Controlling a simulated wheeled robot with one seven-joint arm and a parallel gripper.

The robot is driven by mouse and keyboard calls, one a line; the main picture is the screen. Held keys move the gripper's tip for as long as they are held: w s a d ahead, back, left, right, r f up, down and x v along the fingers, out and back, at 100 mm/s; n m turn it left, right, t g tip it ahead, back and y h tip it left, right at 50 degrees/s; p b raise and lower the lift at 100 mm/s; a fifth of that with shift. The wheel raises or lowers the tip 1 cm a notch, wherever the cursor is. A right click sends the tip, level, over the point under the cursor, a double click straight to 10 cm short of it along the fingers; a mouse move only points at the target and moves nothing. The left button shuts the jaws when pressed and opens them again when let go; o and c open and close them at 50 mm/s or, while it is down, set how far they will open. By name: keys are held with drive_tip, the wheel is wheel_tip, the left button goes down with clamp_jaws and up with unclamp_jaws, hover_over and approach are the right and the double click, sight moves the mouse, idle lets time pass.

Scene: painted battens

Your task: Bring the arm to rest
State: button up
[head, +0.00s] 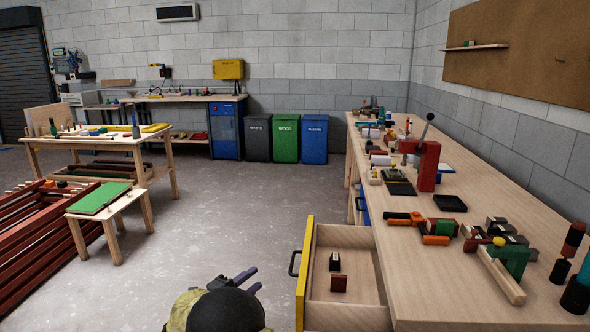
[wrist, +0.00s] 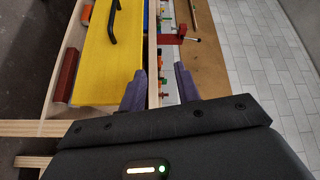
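My gripper (head: 250,280) shows at the bottom of the head view, its purple fingers over the open floor to the left of the open drawer. In the wrist view my gripper (wrist: 159,85) has its two purple fingers spread wide apart, with nothing held between them. My dark arm hides part of the floor at the bottom of the head view.
The drawer (head: 299,275) with a yellow front stands pulled out from the long workbench (head: 480,205), holding two small blocks. The bench top carries a red press (head: 427,166) and several tools. A green-topped stool (head: 99,199) stands left. The middle floor is clear.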

drive_tip(key=w+d+r+n+t+y, duration=0.1)
drive_tip(key=w+d+r+n+y, duration=0.2)
drive_tip(key=w+d+n+y, duration=0.1)
drive_tip(key=n+g+y, duration=0.3)
drive_tip(key=n+y, duration=0.4)
drive_tip(key=n, duration=0.3)
hover_over(298, 288)
drive_tip(key=shift+w+f, duration=0.1)
drive_tip(key=shift+f, duration=0.15)
drive_tip(key=s+d+f+n+g, duration=0.25)
drive_tip(key=s+d, duration=0.25)
drive_tip(key=s, duration=0.4)
drive_tip(key=s+d+f+n+g, duration=0.2)
drive_tip(key=s+d+n+g, duration=0.25)
drive_tip(key=s, duration=0.45)
drive_tip(key=s+d+f+n+g, duration=0.25)
drive_tip(key=s+d, duration=0.25)
drive_tip(key=s, duration=0.5)
wheel_tip(298, 288, down, 10)
drive_tip(key=b, duration=1)
wheel_tip(298, 288, up, 35)
drive_tip(key=p, duration=3.4)
drive_tip(key=shift+r+y+p, duration=0.2)
drive_tip(key=shift+y+p, duration=0.2)
drive_tip(key=shift+s+m, duration=0.1)
drive_tip(key=shift+m, duration=0.15)
